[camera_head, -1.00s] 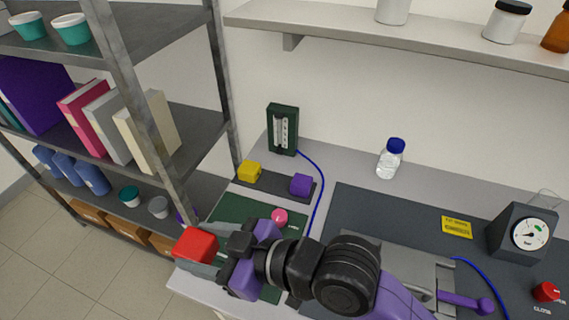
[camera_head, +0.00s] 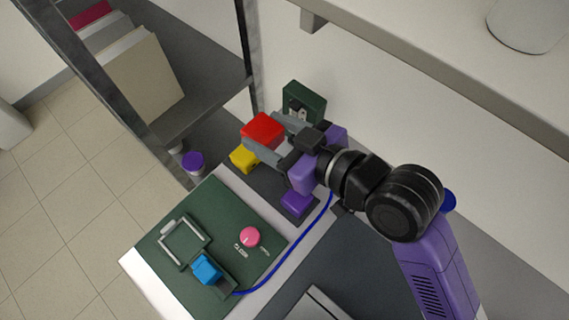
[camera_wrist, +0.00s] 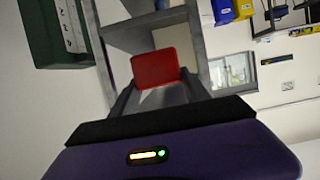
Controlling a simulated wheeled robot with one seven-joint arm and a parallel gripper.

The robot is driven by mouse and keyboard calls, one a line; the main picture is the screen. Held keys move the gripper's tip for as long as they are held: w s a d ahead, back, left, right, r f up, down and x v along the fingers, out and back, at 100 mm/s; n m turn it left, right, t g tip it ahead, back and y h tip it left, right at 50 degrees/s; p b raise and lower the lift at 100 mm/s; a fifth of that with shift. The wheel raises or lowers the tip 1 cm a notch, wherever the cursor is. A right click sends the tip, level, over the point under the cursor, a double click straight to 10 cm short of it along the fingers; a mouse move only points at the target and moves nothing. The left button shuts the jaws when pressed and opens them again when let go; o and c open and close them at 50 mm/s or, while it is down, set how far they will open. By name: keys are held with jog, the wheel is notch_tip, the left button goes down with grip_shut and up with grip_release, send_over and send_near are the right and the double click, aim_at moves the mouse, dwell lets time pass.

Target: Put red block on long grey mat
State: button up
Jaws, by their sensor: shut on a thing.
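The red block (camera_head: 263,131) is held in my gripper (camera_head: 277,140), which is shut on it. In the wrist view the red block (camera_wrist: 156,68) sits between the two fingertips. In the head view it appears above and beside the yellow block (camera_head: 243,158), near the back wall. The long grey mat (camera_head: 270,187) lies on the bench under my gripper, with the yellow block at its far left end and a purple block (camera_head: 297,203) at its right end.
A dark green box (camera_head: 304,102) stands just behind the red block. A green panel (camera_head: 190,225) with a pink knob (camera_head: 249,236), a handle and a blue block (camera_head: 207,269) lies in front. A metal shelf (camera_head: 200,105) rises at the left. A blue cable crosses the bench.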

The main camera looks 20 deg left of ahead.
aim_at(306, 204)
notch_tip(306, 204, down, 15)
jog(key=b, duration=0.4)
jog(key=shift+w+b, duration=0.1)
jog(key=shift+b, duration=0.2)
jog(key=shift+f+b, duration=2.2)
jog(key=shift+f, duration=0.2)
jog(key=shift+f, duration=0.1)
jog(key=shift+f, duration=0.1)
jog(key=o, duration=1.6)
jog(key=shift+c, duration=0.2)
jog(key=shift+r, duration=0.2)
jog(key=b+v, duration=0.2)
jog(key=v, duration=0.8)
jog(key=shift+d, duration=0.25)
jog(key=shift+v, duration=0.8)
